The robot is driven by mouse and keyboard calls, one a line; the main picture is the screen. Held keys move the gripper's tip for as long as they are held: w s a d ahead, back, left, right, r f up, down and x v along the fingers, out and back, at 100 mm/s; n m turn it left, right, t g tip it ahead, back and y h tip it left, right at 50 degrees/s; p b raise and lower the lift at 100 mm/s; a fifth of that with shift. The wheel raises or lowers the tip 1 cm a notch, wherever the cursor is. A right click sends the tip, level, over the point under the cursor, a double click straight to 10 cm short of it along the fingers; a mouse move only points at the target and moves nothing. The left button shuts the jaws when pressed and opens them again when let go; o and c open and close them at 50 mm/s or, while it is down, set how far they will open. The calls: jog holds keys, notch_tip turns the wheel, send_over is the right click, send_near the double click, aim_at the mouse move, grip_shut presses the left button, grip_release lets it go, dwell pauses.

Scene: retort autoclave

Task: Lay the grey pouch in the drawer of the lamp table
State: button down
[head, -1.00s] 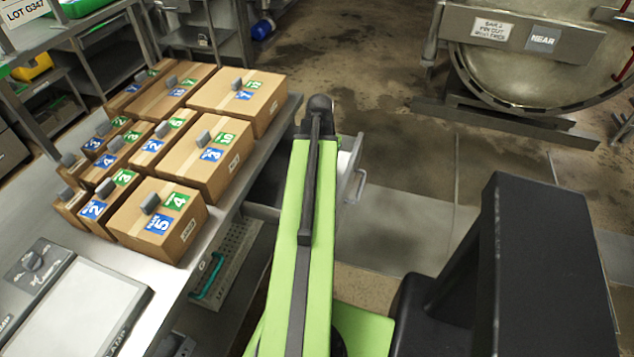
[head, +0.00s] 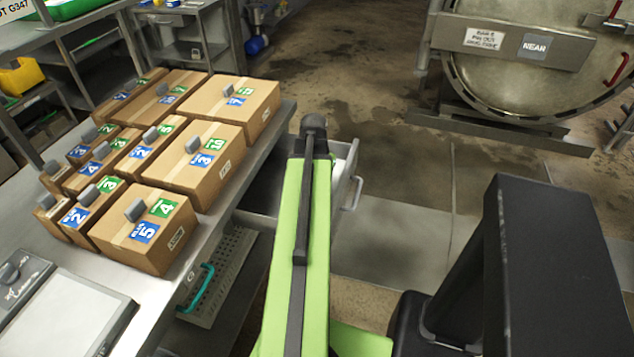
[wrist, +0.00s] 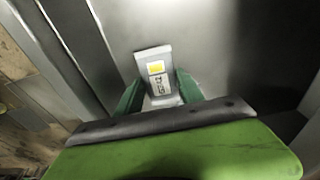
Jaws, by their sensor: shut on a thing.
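A small grey pouch (wrist: 152,57) with a yellow patch and a printed label is between the green fingers of my gripper (wrist: 160,92) in the wrist view. My gripper is shut on it. Beyond the pouch is a bare grey metal surface (wrist: 205,40), seemingly the drawer's inside; I cannot tell whether the pouch touches it. In the head view, the drawer (head: 342,172) stands open at the right side of the metal table (head: 100,270). My arm hides part of the drawer, and the gripper and pouch are out of sight there.
Several cardboard boxes (head: 145,230) with grey clips stand on the table, beside a flat pale panel (head: 70,320). A perforated tray (head: 222,275) with a teal handle is below. A round steel vessel (head: 535,60) stands at the back right. Open floor lies right of the drawer.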

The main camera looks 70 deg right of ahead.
jog(key=c, duration=0.7)
grip_release()
jog(key=shift+f, duration=0.15)
jog(key=shift+c, duration=0.2)
notch_tip(320, 180, up, 13)
jog(key=a+p, duration=0.1)
jog(key=p, duration=1.2)
jog(key=shift+a, duration=0.25)
